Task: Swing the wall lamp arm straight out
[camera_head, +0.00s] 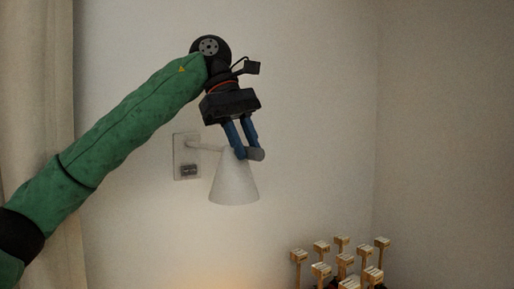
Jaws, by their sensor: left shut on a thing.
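The wall lamp has a white cone shade (234,182) that hangs with its wide end down. Its short pale arm (205,146) runs right from a wall plate (186,157). My left gripper (247,154) reaches down from above with blue fingers. It is shut on the grey end knob (256,155) of the lamp arm, just above the shade. The fingers hide part of the arm's end. My right gripper is not in view.
A cluster of several wooden-topped pegs or fittings (341,262) stands at the lower right. A pale curtain (38,110) hangs at the left edge. The wall right of the lamp is bare, up to a room corner.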

